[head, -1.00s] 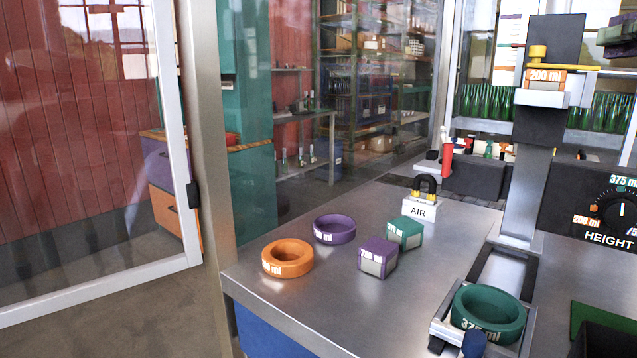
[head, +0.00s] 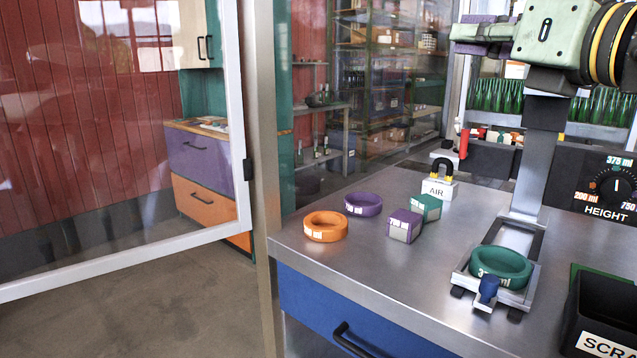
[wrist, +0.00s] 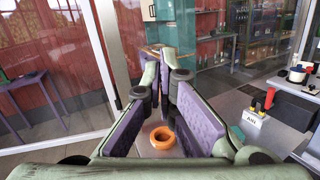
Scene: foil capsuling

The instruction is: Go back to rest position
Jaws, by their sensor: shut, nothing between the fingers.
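My gripper (head: 482,36) is at the upper right of the head view, raised above the bench and in front of the foil machine's column. Its fingers point left, with purple pads and green links. In the wrist view my gripper (wrist: 160,62) has its fingers brought together at the tips with nothing between them. The bench top (head: 400,275) lies well below it. The upper part of the machine column (head: 545,115) is hidden behind my gripper and wrist.
On the bench are an orange ring (head: 325,227), a purple ring (head: 363,204), a purple block (head: 404,226), a teal block (head: 427,207) and an AIR fitting (head: 440,188). A green ring (head: 500,268) sits in the machine's cradle. A black scrap bin (head: 605,310) stands at right. A glass door frame (head: 240,120) is at left.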

